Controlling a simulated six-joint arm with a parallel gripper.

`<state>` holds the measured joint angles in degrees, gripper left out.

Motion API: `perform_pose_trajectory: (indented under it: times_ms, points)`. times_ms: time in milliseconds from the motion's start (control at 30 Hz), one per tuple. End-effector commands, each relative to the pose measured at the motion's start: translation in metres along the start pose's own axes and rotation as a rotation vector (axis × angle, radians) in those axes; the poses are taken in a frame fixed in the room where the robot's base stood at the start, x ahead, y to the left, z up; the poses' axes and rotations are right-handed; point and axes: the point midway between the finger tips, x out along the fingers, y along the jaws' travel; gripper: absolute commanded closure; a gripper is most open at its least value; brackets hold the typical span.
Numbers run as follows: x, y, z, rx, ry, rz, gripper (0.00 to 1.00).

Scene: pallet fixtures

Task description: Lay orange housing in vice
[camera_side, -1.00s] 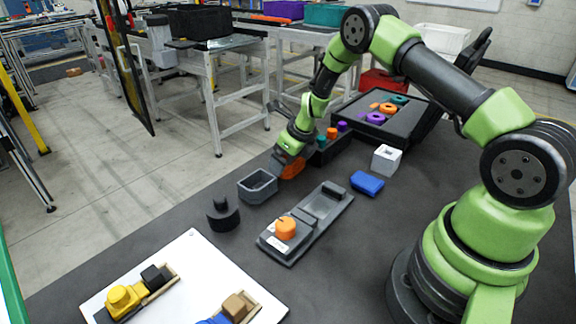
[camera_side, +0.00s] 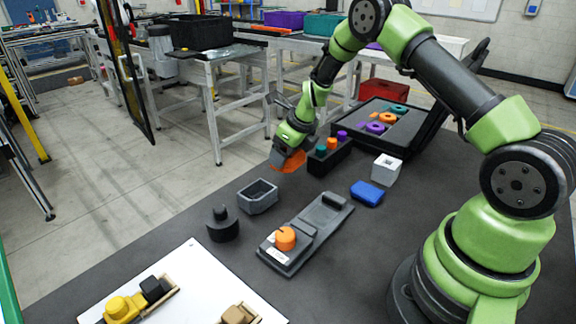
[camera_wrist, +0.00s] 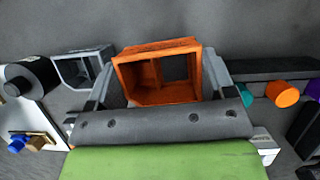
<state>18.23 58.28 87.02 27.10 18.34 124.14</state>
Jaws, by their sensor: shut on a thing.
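The orange housing (camera_side: 289,162) hangs from my gripper (camera_side: 283,152), above the dark table. In the wrist view the housing (camera_wrist: 155,78) is a hollow, open-faced box between the two fingers of my gripper (camera_wrist: 163,88), which is shut on it. The vice (camera_side: 306,236) appears to be the long grey fixture with a raised block and an orange knob (camera_side: 286,238). It lies on the table nearer the side camera than my gripper, and the housing is apart from it. I cannot make out the vice in the wrist view.
A grey open box (camera_side: 258,196) and a black stepped part (camera_side: 222,225) stand left of the vice. A blue block (camera_side: 367,193) and white cube (camera_side: 386,170) lie right. A dark holder with coloured pegs (camera_side: 329,157) is close beside my gripper. A white board (camera_side: 185,290) lies in front.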

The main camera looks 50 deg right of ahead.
Motion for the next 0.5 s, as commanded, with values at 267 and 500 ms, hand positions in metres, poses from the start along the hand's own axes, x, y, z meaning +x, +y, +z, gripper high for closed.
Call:
perform_pose_trajectory:
  times_ms: [267,500]
  points:
    - [-0.043,0.000,0.018,-0.010,-0.001,0.004,0.49]
    - [-0.050,0.009,0.011,-0.183,0.003,0.079,0.49]
